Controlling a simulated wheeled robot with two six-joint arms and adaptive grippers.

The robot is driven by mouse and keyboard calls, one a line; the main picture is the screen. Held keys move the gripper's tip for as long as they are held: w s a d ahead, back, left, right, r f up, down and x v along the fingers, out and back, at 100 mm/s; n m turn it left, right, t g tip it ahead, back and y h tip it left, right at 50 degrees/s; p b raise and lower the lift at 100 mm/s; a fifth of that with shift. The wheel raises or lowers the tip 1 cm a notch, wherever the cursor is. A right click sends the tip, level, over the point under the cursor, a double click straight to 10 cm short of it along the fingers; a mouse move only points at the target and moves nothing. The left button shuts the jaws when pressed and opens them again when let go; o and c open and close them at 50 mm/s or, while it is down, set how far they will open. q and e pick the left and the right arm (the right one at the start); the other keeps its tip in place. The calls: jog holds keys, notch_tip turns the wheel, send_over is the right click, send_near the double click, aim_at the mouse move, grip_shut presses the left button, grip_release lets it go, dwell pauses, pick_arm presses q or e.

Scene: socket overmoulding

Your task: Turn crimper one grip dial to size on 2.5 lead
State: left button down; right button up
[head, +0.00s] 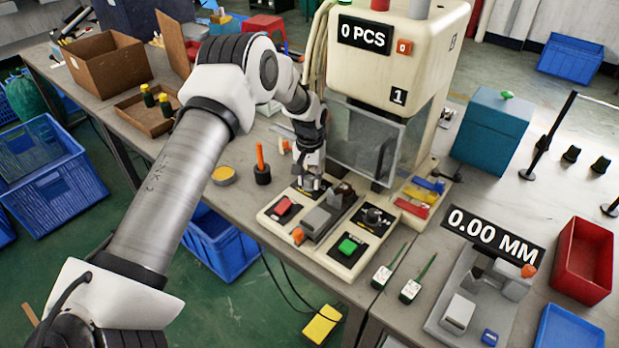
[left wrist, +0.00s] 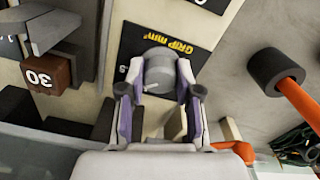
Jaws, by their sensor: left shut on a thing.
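Crimper one (head: 432,75), a cream machine marked 1 with a 0 PCS display, stands at the back of the bench. Its grip dial (left wrist: 158,68) is a grey round knob with a white pointer line, on a black plate lettered GRIP mm². My left gripper (head: 312,182) reaches down to the crimper's base from above. In the left wrist view my left gripper (left wrist: 160,80) is shut on the dial, one finger on each side. The plate's size marks are mostly hidden. My right gripper is not in view.
The base panel carries a red button (head: 283,207), a green button (head: 347,246) and a black knob (head: 373,215). Two leads (head: 410,290) with green wires lie in front. An orange-handled tool (head: 262,170) stands to the left.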

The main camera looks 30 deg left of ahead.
aim_at(309, 178)
pick_arm(q)
jog(key=shift+m, duration=0.8)
jog(key=c, duration=0.8)
grip_release()
notch_tip(309, 178, up, 12)
jog(key=shift+f, duration=0.1)
